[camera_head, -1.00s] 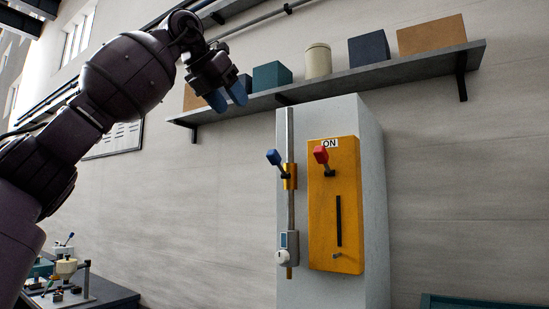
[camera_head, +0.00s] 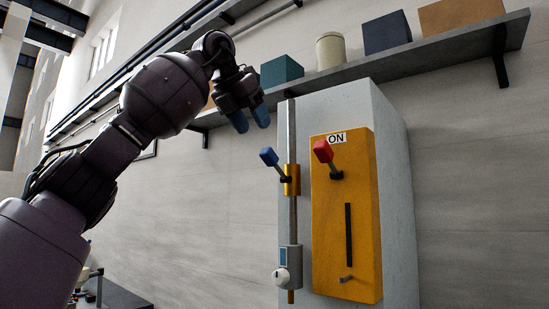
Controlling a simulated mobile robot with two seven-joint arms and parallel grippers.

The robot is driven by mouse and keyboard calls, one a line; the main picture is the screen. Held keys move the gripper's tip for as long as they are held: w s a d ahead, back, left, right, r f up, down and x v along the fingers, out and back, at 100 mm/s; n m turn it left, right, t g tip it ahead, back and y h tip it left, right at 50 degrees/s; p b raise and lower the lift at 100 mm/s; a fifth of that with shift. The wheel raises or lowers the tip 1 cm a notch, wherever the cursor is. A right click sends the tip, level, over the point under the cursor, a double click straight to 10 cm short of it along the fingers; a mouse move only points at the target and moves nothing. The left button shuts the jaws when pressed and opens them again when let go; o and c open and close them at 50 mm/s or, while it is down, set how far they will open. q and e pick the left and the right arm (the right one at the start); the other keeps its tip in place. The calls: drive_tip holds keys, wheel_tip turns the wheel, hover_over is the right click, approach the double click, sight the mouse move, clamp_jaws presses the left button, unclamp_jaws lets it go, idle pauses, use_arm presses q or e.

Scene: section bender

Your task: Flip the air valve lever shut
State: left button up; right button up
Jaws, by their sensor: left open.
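The air valve is a small yellow body (camera_head: 291,180) on a vertical grey pipe (camera_head: 292,220). Its lever (camera_head: 270,157) has a blue grip and points up and to the left, out from the pipe. My left gripper (camera_head: 250,119) is open and empty, with its blue fingertips pointing down. It is above and slightly left of the blue lever, apart from it. My right gripper is not in view.
A yellow panel (camera_head: 360,255) with a red lever (camera_head: 324,152) and an ON label is right of the valve on a grey cabinet (camera_head: 399,180). A gauge (camera_head: 283,277) sits below the valve. A shelf (camera_head: 440,53) with boxes runs above. A dark bench (camera_head: 122,298) is low left.

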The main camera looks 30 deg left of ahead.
sight(265, 148)
use_arm(q)
drive_tip(key=x, duration=0.9)
drive_tip(key=shift+w+f+p, duration=0.2)
drive_tip(key=shift+p, duration=0.15)
drive_tip(key=shift+s, duration=0.1)
clamp_jaws()
